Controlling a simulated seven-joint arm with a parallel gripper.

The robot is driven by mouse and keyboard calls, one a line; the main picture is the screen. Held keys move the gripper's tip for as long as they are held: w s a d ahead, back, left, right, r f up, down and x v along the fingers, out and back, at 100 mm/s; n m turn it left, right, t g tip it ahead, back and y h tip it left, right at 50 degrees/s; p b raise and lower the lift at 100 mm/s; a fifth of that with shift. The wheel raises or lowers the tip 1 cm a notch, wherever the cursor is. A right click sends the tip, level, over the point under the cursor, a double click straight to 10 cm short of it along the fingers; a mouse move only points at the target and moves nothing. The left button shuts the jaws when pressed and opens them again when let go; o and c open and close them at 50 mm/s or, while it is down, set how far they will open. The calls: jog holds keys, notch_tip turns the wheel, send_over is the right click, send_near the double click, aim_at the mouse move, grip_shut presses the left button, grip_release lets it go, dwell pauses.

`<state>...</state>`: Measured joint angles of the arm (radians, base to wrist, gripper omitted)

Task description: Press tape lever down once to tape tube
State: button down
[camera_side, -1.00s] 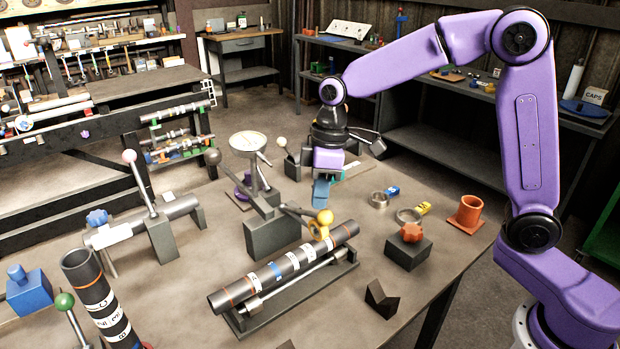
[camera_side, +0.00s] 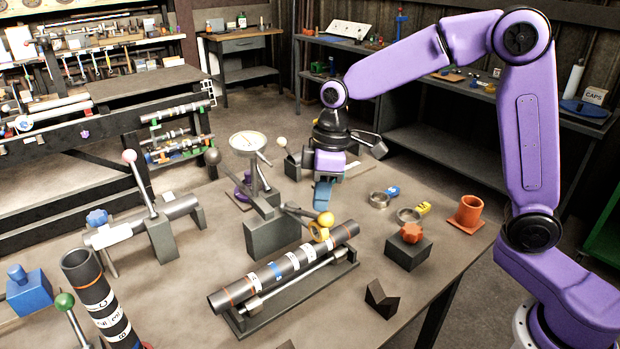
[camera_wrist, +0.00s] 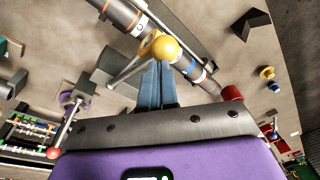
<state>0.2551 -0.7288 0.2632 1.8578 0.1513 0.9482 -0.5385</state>
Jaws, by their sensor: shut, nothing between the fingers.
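The tape lever is a grey rod with a yellow ball knob (camera_side: 326,218), reaching from a dark block (camera_side: 272,236) to above the tube. A yellow tape ring (camera_side: 318,233) sits by the knob at the tube's top side. The dark tube (camera_side: 283,267) with white, blue and orange bands lies on a cradle. My gripper (camera_side: 321,208) is shut and empty, its blue fingers pointing down just above and behind the knob. In the wrist view the shut fingertips (camera_wrist: 158,66) are close to the yellow knob (camera_wrist: 166,48); I cannot tell whether they touch it.
A gauge on a stand (camera_side: 248,143) rises left of the lever. A dark block with an orange star knob (camera_side: 410,236), metal rings and an orange cup (camera_side: 467,213) stand to the right. The bench front near the V-block (camera_side: 381,300) has free room.

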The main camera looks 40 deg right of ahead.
jog(key=w+r, duration=0.6)
dwell(1.3)
jog(key=shift+w+r, duration=1.7)
jog(key=shift+r, duration=0.15)
jog(key=s+d+f, duration=0.3)
jog(key=s, duration=0.9)
jog(key=s+d+f+n, duration=0.1)
jog(key=s+d+f, duration=0.2)
jog(key=s, duration=0.9)
jog(key=s+d+f+n+h, duration=0.1)
jog(key=s+d+f, duration=0.3)
jog(key=s, duration=0.9)
jog(key=shift+f, duration=0.3)
